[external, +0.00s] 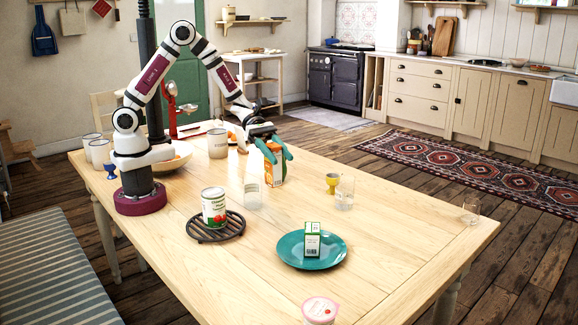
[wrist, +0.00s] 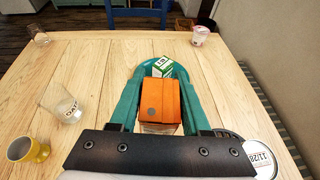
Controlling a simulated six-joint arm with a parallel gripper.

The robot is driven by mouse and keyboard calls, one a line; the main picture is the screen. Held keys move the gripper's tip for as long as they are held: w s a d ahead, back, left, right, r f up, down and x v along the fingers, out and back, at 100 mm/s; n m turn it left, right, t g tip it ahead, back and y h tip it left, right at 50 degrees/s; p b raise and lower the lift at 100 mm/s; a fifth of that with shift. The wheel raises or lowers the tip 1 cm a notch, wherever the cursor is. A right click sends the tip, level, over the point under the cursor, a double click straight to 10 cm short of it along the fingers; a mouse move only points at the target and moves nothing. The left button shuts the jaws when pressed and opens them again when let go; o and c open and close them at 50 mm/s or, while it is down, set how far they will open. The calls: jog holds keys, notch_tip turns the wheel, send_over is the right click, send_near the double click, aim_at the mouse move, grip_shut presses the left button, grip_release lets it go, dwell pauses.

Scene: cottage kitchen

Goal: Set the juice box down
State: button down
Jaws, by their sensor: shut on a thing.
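The orange juice box (external: 274,172) is upright between the teal fingers of my gripper (external: 274,150), on the far side of the table. My gripper is shut on it; in the wrist view the orange top of the juice box (wrist: 160,103) shows between both fingers. I cannot tell whether its base touches the wooden table (external: 400,240) or hangs just above it. A small green and white carton (external: 312,240) stands on a teal plate (external: 290,259) nearer the front; it also shows beyond the fingers in the wrist view (wrist: 163,66).
A clear glass (external: 253,195) stands close by the juice box. A yellow cup (external: 332,183) and another glass (external: 345,193) stand to its right. A can (external: 213,206) sits on a black trivet (external: 202,236). A pink-lidded tub (external: 319,310) is at the front. The table's right part is mostly clear.

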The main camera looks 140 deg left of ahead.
jog(key=w+d+m+g+h, duration=0.1)
jog(key=w+d+m+h, duration=0.25)
jog(key=d, duration=1.05)
jog(key=a+f, duration=1)
jog(key=shift+w+a+f+n, duration=0.25)
jog(key=shift+a+f+n, duration=0.1)
jog(key=shift+a, duration=0.05)
jog(key=shift+f, duration=0.1)
jog(key=shift+c, duration=1.8)
grip_release()
